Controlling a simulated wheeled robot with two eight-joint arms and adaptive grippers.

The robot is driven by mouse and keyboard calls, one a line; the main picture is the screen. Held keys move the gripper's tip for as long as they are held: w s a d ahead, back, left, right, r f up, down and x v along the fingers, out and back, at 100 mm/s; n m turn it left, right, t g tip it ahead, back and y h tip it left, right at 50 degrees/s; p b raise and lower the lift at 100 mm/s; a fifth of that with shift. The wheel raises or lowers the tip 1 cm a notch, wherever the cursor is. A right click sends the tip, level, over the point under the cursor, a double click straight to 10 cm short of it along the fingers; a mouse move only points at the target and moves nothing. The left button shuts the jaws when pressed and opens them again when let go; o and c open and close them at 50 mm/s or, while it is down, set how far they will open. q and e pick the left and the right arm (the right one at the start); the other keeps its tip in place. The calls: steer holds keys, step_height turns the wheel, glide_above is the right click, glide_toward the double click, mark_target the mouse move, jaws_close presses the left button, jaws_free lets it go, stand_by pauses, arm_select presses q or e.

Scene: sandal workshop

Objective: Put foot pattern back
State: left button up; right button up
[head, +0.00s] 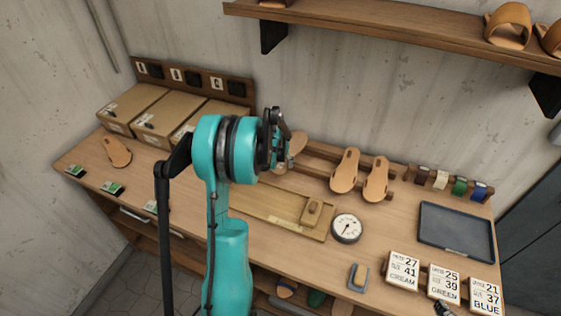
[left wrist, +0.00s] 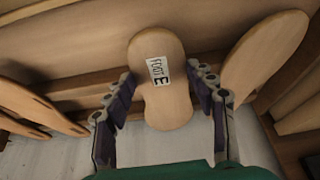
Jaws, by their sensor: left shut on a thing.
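The foot pattern (left wrist: 172,102), a flat tan wooden sole labelled "FOOT E", is held between the fingers of my left gripper (left wrist: 165,100). In the head view my left gripper (head: 279,142) is shut on it at the wooden rack (head: 322,152) along the back of the bench, and the pattern (head: 297,145) shows only partly behind the fingers. I cannot tell whether the pattern touches the rack. Two similar tan soles (head: 345,171) (head: 376,179) lean on the rack to the right. A small dark piece (head: 443,309) at the bottom edge may be my right gripper.
Cardboard boxes (head: 132,104) stand at the back left, with a loose sole (head: 116,152) in front. A wooden measuring board (head: 265,207), a round dial (head: 347,228), number cards (head: 404,270) and a dark tray (head: 456,233) lie on the bench (head: 385,225). A shelf (head: 400,32) hangs above.

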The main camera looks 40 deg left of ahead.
arm_select(q)
steer(key=shift+f+b, duration=0.3)
steer(key=shift+f, duration=0.05)
steer(key=o, duration=1.5)
